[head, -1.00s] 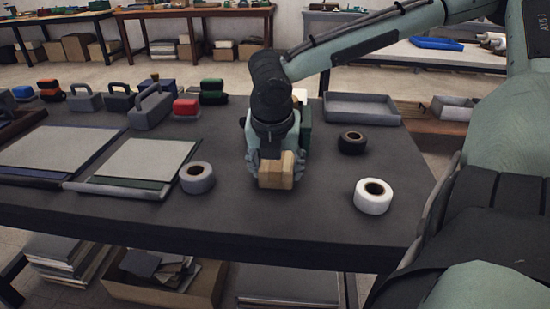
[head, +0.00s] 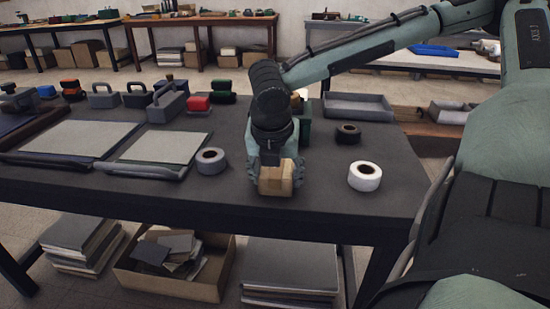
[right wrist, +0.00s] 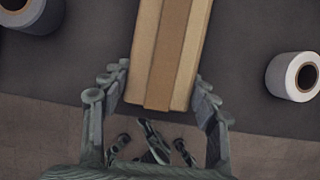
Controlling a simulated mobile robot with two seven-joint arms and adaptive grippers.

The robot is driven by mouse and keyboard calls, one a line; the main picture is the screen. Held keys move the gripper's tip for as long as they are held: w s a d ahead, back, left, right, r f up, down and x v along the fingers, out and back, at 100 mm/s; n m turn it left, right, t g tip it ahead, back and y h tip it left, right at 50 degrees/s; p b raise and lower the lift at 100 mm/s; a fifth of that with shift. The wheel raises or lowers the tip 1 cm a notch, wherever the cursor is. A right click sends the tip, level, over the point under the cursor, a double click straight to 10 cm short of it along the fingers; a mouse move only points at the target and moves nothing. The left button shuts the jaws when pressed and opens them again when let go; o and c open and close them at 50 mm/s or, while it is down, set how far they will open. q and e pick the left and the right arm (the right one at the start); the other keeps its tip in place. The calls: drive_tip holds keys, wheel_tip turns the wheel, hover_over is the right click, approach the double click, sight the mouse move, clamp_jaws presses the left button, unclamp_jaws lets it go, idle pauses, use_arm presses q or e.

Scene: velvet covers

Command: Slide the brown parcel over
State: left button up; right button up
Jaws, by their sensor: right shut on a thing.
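The brown parcel (head: 276,180) is a small tan box with a darker band, on the dark table (head: 230,205) near its front edge. My right gripper (head: 277,172) reaches down over it, with its fingers on both sides of the box. In the right wrist view, the parcel (right wrist: 168,55) stands out lengthwise between the two fingertips of the gripper (right wrist: 160,92), which is shut on its near end. The wrist hides the far part of the parcel in the head view. My left gripper is not in view.
A grey tape roll (head: 210,160) lies left of the parcel; a black roll (head: 348,133) and a white roll (head: 365,176) lie to the right. Grey panels (head: 165,147) lie at left. A grey tray (head: 358,107) stands at the back right. Bare tabletop separates the parcel from the white roll.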

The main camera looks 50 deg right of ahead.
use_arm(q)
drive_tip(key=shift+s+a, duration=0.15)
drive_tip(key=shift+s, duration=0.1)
use_arm(e)
drive_tip(key=shift+a, duration=0.1)
drive_tip(key=o, duration=1.5)
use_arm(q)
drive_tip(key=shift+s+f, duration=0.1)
